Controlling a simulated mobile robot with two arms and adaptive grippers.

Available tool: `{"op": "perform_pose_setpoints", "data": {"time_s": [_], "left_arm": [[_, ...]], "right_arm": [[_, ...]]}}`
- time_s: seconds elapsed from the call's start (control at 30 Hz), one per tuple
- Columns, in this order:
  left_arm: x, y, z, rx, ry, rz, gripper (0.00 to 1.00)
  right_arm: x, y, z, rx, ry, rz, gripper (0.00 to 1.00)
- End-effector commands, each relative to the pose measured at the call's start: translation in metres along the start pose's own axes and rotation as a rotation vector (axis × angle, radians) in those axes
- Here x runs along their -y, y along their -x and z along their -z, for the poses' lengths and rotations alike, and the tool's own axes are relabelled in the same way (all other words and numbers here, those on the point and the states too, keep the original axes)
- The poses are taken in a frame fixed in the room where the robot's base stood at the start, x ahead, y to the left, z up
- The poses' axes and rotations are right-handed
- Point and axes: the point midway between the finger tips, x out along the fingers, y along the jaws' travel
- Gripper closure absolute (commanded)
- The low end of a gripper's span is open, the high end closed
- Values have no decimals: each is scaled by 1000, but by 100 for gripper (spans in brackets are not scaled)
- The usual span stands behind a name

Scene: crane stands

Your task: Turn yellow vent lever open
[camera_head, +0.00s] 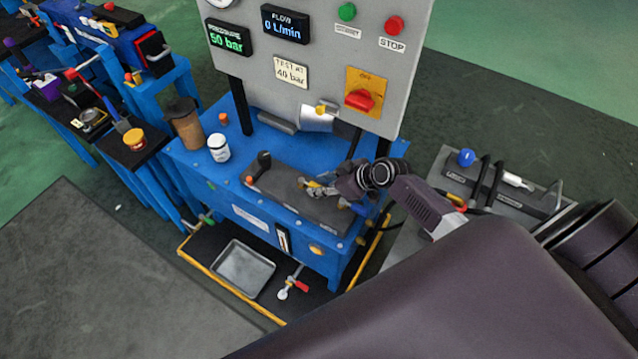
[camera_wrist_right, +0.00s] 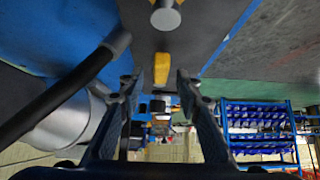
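The yellow lever (camera_wrist_right: 161,68) shows in the right wrist view, in the gap between the fingertips of my right gripper (camera_wrist_right: 156,82) and a little beyond them. A grey round-ended fitting (camera_wrist_right: 165,18) stands behind it. The fingers are apart and nothing is clamped between them. In the head view my right gripper (camera_head: 318,187) is low over the dark plate (camera_head: 285,189) on the blue bench. Small yellow bits show around it there, but the gripper partly hides them and I cannot tell which is the lever. My left gripper is not in view.
A grey panel (camera_head: 300,65) with displays, buttons and a red switch (camera_head: 360,98) stands behind the plate. A black-handled lever (camera_head: 263,162) rises at the plate's left. A white jar (camera_head: 219,147) and brown container (camera_head: 186,124) stand further left. A metal tray (camera_head: 244,268) lies below.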

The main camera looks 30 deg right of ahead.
Motion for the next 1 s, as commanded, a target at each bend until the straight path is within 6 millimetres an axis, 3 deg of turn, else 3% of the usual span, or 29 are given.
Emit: {"op": "perform_pose_setpoints", "data": {"time_s": [0.03,0.17,0.4,0.7,1.0], "left_arm": [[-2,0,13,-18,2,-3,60],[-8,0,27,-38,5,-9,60],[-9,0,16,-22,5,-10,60],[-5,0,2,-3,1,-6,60],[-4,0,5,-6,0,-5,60]], "right_arm": [[0,-3,1,-1,0,0,68],[0,-7,0,0,0,0,68],[0,-8,0,0,1,0,69],[0,-7,0,0,1,0,100],[0,-7,0,0,0,0,100]]}}
